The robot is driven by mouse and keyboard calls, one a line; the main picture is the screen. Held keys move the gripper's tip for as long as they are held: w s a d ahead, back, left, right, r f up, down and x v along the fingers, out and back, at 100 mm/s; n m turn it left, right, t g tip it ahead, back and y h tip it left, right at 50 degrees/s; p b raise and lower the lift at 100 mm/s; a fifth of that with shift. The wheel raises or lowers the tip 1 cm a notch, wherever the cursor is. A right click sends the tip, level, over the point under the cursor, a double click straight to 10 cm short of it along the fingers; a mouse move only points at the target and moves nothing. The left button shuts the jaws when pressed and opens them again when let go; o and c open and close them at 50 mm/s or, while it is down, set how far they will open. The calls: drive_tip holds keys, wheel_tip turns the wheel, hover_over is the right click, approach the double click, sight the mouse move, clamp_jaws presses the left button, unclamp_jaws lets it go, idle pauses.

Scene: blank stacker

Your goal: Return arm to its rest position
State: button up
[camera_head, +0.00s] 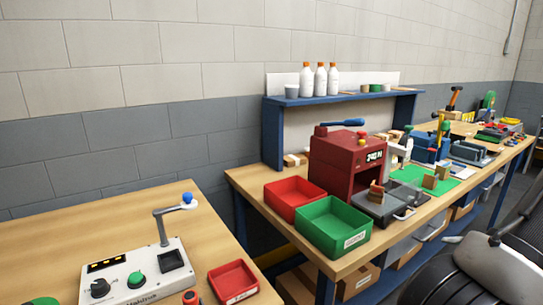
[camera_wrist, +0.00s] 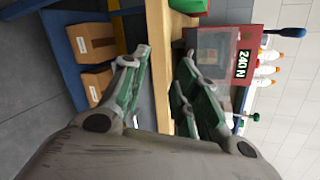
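My gripper (camera_wrist: 164,60) shows in the wrist view with its two green-padded fingers spread apart. Nothing is held between them; the wooden table edge shows behind the gap. The wrist picture is turned on its side, with the red machine (camera_wrist: 228,60) and its "240 N" display to the right of the fingers, apart from them. In the head view, part of my arm (camera_head: 490,268) shows at the lower right, beside the workbench; my fingers cannot be made out there.
The red machine (camera_head: 345,160) stands on the workbench behind a red bin (camera_head: 294,212) and a green bin (camera_head: 322,248). A blue shelf (camera_head: 345,98) carries bottles. A control box (camera_head: 130,278) sits on the left table. Cardboard boxes (camera_wrist: 92,42) lie under the bench.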

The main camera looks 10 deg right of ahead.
drive_tip(key=s+a+r+n+g+h, duration=0.2)
drive_tip(key=s+a+r+n+g, duration=0.25)
drive_tip(key=s+a+g, duration=0.5)
drive_tip(key=w+a+r+n+t+h, duration=0.1)
drive_tip(key=w+a+r+n+h, duration=0.1)
drive_tip(key=w+a+r+n, duration=0.2)
drive_tip(key=w+a+r+n+t+h, duration=0.1)
drive_tip(key=w+a+r+n+h, duration=0.2)
drive_tip(key=r+n, duration=0.5)
wheel_tip(320, 180, up, 3)
drive_tip(key=shift+w+a, duration=0.5)
drive_tip(key=shift+a, duration=0.25)
